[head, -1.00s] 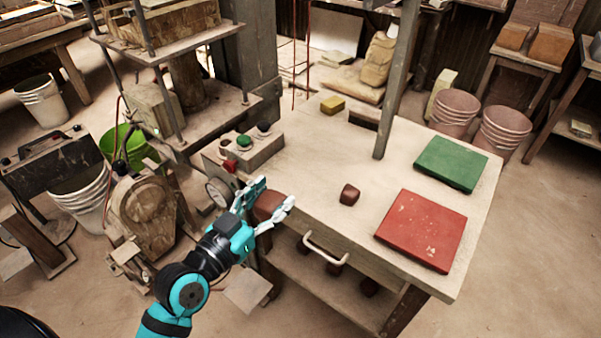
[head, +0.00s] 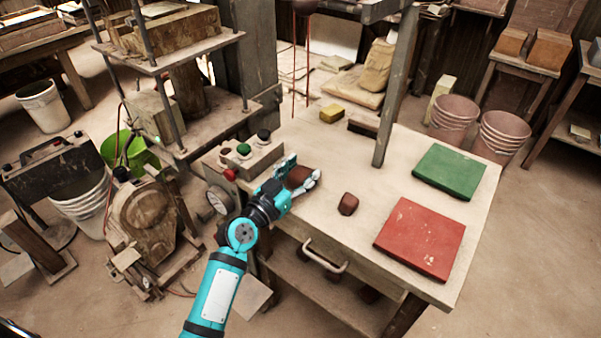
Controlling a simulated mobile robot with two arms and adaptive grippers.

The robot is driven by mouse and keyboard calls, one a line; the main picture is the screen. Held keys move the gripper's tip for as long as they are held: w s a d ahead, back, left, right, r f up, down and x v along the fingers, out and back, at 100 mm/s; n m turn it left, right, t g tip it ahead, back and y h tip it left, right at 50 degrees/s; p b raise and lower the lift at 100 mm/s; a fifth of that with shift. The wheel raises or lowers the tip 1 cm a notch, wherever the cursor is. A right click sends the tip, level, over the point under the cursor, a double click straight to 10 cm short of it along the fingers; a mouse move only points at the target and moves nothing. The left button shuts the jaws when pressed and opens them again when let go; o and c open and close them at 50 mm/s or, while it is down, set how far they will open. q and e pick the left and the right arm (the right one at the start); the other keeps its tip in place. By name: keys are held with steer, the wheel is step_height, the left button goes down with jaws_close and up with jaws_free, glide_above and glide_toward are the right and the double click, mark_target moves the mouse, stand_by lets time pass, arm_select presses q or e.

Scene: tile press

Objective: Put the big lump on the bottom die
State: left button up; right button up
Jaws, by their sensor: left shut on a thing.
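My left gripper (head: 304,168) is shut on a brown clay lump (head: 297,178), the bigger of the two I see on the worktable. The fingers sit on either side of it and partly hide it. It is over the table's left part, beside the button box; I cannot tell whether it touches the top. A smaller dark red-brown lump (head: 348,204) lies on the table to its right. The press (head: 190,90) stands at the upper left, with a lower plate (head: 228,122) on its frame. I cannot clearly make out the bottom die. My right gripper is not in view.
A button box (head: 250,158) stands at the worktable's (head: 385,190) left edge. A green slab (head: 450,171) and a red slab (head: 420,238) lie on the right. A grey post (head: 396,90) rises at the back. A yellow block (head: 332,113) lies at the far edge.

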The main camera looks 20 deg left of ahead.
arm_select(q)
steer(key=shift+f, duration=0.15)
steer(key=shift+f, duration=0.15)
steer(key=o, duration=1.5)
steer(key=b+v, duration=0.3)
steer(key=v, duration=1.4)
steer(key=shift+s+b, duration=0.3)
steer(key=shift+b, duration=0.1)
steer(key=shift+d, duration=0.15)
